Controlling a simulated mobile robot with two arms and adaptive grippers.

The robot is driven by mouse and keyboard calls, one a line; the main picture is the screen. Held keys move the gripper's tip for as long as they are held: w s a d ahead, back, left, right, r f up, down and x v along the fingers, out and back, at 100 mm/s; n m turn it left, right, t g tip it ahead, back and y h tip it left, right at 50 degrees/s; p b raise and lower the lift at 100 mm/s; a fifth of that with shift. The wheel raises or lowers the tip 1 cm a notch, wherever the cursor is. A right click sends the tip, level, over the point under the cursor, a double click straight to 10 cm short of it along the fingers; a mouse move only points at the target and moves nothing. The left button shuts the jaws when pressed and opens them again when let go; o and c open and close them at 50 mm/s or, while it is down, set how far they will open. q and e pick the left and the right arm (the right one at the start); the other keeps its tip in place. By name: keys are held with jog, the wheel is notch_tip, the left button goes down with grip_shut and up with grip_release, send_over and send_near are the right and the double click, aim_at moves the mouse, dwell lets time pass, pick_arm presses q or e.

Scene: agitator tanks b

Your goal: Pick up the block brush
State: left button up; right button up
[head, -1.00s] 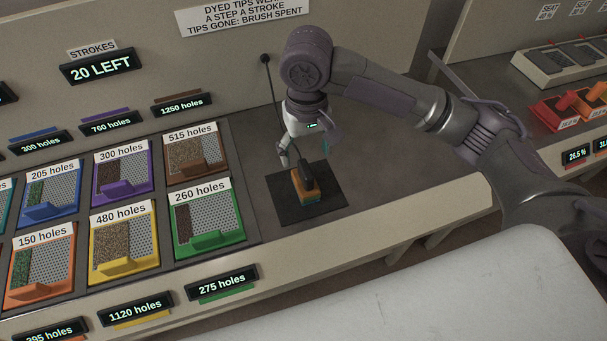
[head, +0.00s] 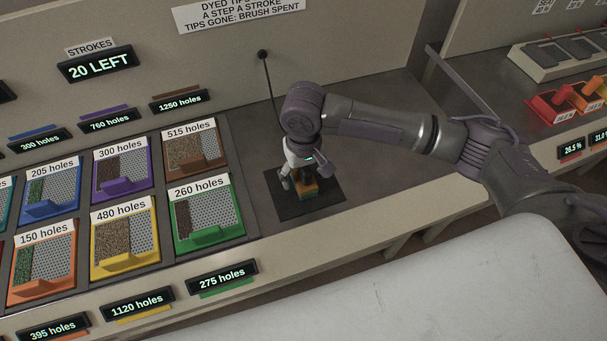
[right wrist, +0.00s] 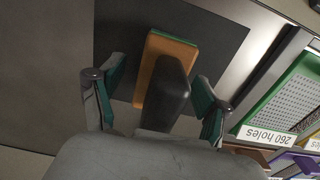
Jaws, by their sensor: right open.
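The block brush (head: 308,188) stands on a dark mat (head: 327,190) on the counter, right of the coloured trays. It has an orange-brown block with a green layer and a dark raised handle. In the right wrist view the brush (right wrist: 168,70) lies between the two fingers of my right gripper (right wrist: 155,95), its dark handle reaching down toward the palm. The fingers are open, with visible gaps on either side of the handle. In the head view my right gripper (head: 300,178) is low over the brush and hides part of it. My left gripper is not in view.
Several perforated trays, such as the green 260 holes tray (head: 208,215), stand close to the left of the mat. A thin black cord (head: 268,85) hangs from the back wall behind the gripper. Counter right of the mat is clear.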

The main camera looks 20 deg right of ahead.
grip_shut()
dwell(0.3)
jog(key=shift+r, duration=0.1)
jog(key=shift+r, duration=0.45)
jog(key=r, duration=0.3)
jog(key=shift+s+a+r+b, duration=0.1)
jog(key=shift+s+r+b, duration=0.15)
jog(key=shift+s+b, duration=0.05)
jog(key=s+a+r, duration=0.1)
jog(key=s+r, duration=0.5)
jog(key=s, duration=0.5)
jog(key=shift+a+r, duration=0.2)
jog(key=shift+r, duration=0.05)
